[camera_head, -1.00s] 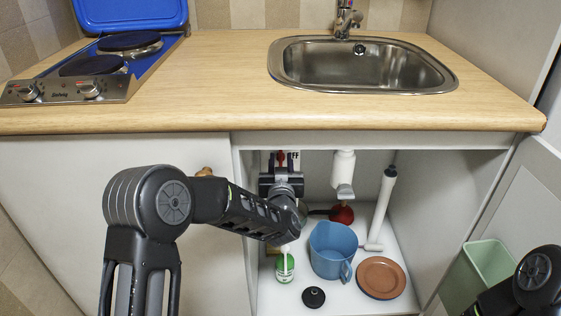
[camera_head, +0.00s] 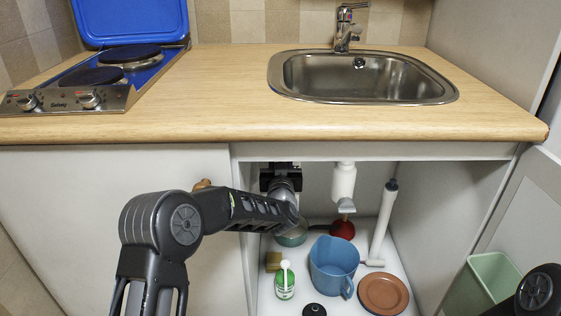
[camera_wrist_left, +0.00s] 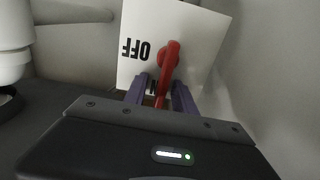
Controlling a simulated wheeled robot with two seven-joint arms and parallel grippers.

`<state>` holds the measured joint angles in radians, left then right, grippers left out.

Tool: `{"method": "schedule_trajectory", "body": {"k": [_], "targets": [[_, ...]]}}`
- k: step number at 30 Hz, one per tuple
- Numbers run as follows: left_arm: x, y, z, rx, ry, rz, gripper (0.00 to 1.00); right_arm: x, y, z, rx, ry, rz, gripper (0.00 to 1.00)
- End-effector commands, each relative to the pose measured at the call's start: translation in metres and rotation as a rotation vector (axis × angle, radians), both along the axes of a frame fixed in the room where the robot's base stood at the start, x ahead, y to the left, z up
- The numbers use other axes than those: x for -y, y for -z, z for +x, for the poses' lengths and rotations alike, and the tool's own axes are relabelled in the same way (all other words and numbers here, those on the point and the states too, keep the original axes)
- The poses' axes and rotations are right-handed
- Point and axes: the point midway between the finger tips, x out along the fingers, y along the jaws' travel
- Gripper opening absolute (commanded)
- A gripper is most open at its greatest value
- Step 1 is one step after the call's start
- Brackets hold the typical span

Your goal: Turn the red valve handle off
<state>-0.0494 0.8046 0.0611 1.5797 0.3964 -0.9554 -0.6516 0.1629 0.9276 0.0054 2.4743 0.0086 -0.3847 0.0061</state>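The red valve handle (camera_wrist_left: 168,62) shows in the left wrist view on a white plate (camera_wrist_left: 198,42) with upside-down "OFF" lettering at its left. The handle's lever points down the picture, toward my gripper, beside a second, mostly hidden word. My left gripper (camera_wrist_left: 160,97) has its two fingers on either side of the lever, with gaps visible, so it looks open around it. In the head view the left gripper (camera_head: 281,172) reaches into the open cupboard under the sink and hides the handle and plate. My right gripper is out of view.
The cupboard floor holds a blue jug (camera_head: 333,262), brown plate (camera_head: 383,293), green-labelled bottle (camera_head: 284,282), black lid (camera_head: 314,310) and red plunger (camera_head: 342,229). White drain pipes (camera_head: 343,182) hang right of my gripper. The counter edge (camera_head: 300,133) is above. A green bin (camera_head: 494,283) stands right.

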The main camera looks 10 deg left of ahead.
Motion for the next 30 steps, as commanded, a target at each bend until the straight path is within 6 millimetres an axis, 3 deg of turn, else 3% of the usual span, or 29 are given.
{"method": "schedule_trajectory", "body": {"k": [10, 21, 30], "targets": [[-0.0011, -0.0002, 0.0045, 0.0, 0.0, 0.001, 0.31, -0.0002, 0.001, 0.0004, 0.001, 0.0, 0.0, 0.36], [-0.0012, -0.0002, 0.0042, 0.0, 0.0, 0.001, 0.01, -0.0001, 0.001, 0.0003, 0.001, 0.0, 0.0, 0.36], [-0.0011, -0.0002, 0.0043, 0.0, 0.0, 0.001, 0.0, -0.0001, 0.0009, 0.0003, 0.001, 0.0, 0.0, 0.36]]}}
